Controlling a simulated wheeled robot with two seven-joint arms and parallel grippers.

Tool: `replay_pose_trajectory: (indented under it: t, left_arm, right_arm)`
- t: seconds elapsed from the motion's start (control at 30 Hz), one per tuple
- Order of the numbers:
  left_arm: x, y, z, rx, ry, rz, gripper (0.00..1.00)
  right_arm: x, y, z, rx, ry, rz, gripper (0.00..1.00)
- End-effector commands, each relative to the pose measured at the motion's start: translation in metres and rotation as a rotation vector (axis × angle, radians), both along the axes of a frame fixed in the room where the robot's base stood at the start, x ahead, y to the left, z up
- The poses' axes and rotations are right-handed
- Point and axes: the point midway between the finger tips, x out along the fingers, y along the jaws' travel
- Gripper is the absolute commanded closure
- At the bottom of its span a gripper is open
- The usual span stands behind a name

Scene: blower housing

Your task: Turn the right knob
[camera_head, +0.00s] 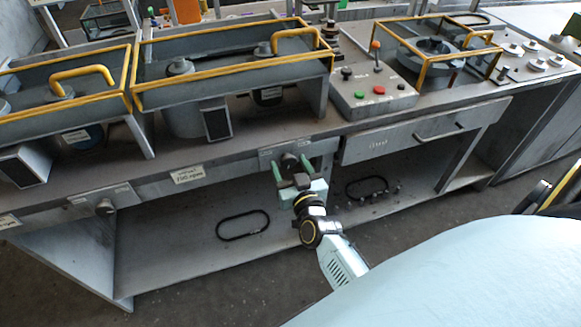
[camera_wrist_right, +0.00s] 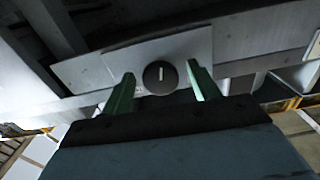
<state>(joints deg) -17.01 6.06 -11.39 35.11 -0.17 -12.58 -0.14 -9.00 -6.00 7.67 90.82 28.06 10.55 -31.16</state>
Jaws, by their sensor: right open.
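The right knob (camera_head: 289,161) is a dark round knob on a light plate on the front edge of the bench. In the right wrist view the knob (camera_wrist_right: 160,75) shows a pale upright mark and sits between the two green fingers. My right gripper (camera_head: 291,170) is open, with one finger on each side of the knob. In the right wrist view the fingertips of my right gripper (camera_wrist_right: 158,82) stand apart from the knob, with a gap on both sides. Another knob (camera_head: 105,206) sits on a plate farther left. My left gripper is not in view.
Yellow-framed housings (camera_head: 235,67) stand on the bench (camera_head: 240,148). A control box (camera_head: 372,92) with a lever and buttons is to their right. A drawer (camera_head: 420,133) lies right of my gripper. A lower shelf (camera_head: 170,250) with black loops (camera_head: 243,224) is below.

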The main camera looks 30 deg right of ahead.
Motion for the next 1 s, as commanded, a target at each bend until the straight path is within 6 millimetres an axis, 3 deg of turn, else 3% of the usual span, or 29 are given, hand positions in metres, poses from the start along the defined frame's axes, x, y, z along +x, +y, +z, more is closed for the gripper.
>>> replay_pose_trajectory:
  t: [0.17,0.5,0.77,1.0]
  left_arm:
    - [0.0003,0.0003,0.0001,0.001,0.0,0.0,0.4]
    - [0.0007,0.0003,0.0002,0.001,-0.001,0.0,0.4]
    - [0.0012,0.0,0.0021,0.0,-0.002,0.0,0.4]
    - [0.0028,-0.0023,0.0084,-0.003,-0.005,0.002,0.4]
  right_arm:
    - [-0.0002,-0.0001,0.0,0.0,0.0,0.0,0.41]
    - [-0.0005,-0.0001,-0.0001,0.0,0.0,0.0,0.84]
    - [-0.0006,0.0,0.0002,0.029,-0.007,0.0,0.84]
    - [-0.0004,0.0003,0.0012,0.155,-0.037,0.0,0.84]
